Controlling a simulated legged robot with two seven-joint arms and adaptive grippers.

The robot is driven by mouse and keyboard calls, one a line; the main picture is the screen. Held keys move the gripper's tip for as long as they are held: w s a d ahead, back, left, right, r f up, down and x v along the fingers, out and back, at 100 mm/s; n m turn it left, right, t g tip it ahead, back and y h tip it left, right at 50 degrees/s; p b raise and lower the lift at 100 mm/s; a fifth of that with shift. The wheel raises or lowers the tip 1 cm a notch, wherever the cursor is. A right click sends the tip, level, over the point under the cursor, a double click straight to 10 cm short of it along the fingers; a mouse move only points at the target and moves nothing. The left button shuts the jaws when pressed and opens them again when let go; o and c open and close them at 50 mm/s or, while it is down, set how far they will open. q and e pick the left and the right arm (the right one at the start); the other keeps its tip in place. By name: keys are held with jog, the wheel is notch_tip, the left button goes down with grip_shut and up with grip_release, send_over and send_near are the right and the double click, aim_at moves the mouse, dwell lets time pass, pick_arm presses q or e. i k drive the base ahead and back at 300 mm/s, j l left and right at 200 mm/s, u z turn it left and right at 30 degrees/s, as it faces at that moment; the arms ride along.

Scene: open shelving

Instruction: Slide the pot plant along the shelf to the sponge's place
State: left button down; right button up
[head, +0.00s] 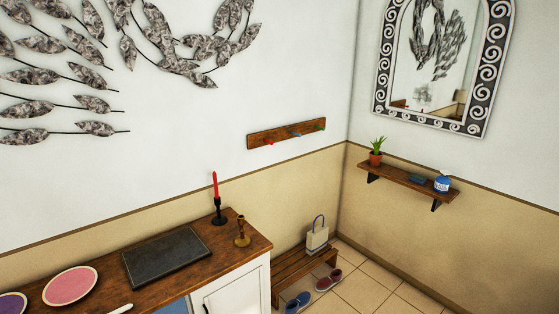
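The pot plant (376,152), a small green plant in a reddish pot, stands upright at the left end of a wooden wall shelf (399,176). A small flat dark blue item (418,179), which may be the sponge, lies on the shelf to the right of the plant, with a bare stretch of board between them. A blue and white jar (442,183) stands close to its right, near the shelf's right end. Neither of my grippers shows in the head view.
A mirror (484,85) hangs above the shelf. A wooden cabinet (250,252) at the lower left bears a red candle (215,184), a brass candlestick (241,232) and a dark board (167,257). A bench (290,272), a bag and shoes stand in the corner. Tiled floor below the shelf is clear.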

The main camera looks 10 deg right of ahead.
aim_at(375, 156)
jog(key=i+l+z, duration=0.2)
jog(key=i+z, duration=0.95)
jog(key=i+j+z, duration=0.2)
jog(key=i+z, duration=0.2)
jog(key=i, duration=0.05)
